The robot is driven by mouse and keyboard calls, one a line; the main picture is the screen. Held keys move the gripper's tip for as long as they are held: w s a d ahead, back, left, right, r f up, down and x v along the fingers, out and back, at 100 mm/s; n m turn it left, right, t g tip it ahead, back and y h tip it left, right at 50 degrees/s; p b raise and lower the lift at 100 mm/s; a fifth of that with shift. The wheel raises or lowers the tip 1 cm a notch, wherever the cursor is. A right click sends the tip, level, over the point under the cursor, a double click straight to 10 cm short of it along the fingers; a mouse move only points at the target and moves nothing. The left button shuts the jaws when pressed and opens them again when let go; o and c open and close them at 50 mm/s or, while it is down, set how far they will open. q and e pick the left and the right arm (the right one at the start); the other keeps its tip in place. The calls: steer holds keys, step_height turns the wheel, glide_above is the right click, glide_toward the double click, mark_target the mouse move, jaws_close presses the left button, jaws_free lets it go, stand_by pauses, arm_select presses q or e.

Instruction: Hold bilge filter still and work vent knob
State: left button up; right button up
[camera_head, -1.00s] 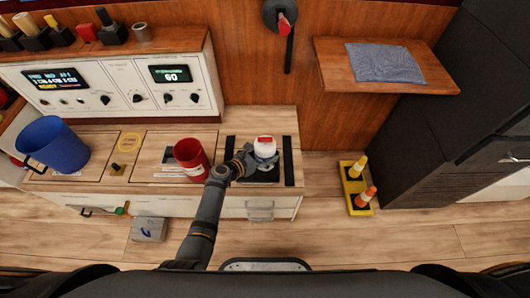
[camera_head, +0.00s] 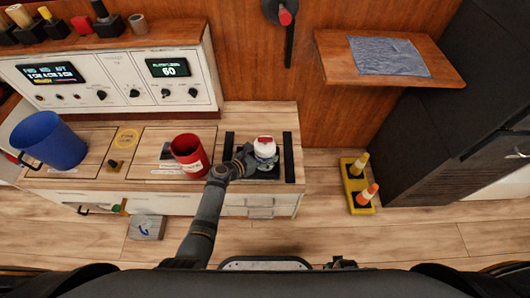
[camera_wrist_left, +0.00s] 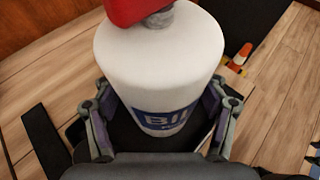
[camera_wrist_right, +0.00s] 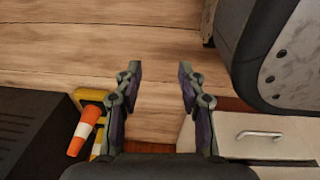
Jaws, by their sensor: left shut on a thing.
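The bilge filter (camera_head: 264,150) is a white canister with a blue label, upright on a dark pad between two black strips on the counter. Its red vent knob (camera_wrist_left: 137,10) sits on a grey stem on top, and the upper part is cut off in the left wrist view. My left gripper (camera_wrist_left: 160,108) is shut around the canister's body, one finger on each side. My right gripper (camera_wrist_right: 160,75) is open and empty, above the floor and away from the filter. Only a small part of it shows at the bottom of the head view.
A red cup (camera_head: 188,156) stands left of the filter, close to my left arm. A blue bucket (camera_head: 50,142) is farther left. A yellow tray with cones (camera_head: 356,190) is on the floor at right. A wooden shelf (camera_head: 445,75) holds a grey cloth.

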steer(key=shift+w+r, duration=0.25)
steer(key=shift+w, duration=0.5)
steer(key=shift+d+f, duration=0.1)
steer(key=shift+a, duration=0.2)
stand_by(0.9)
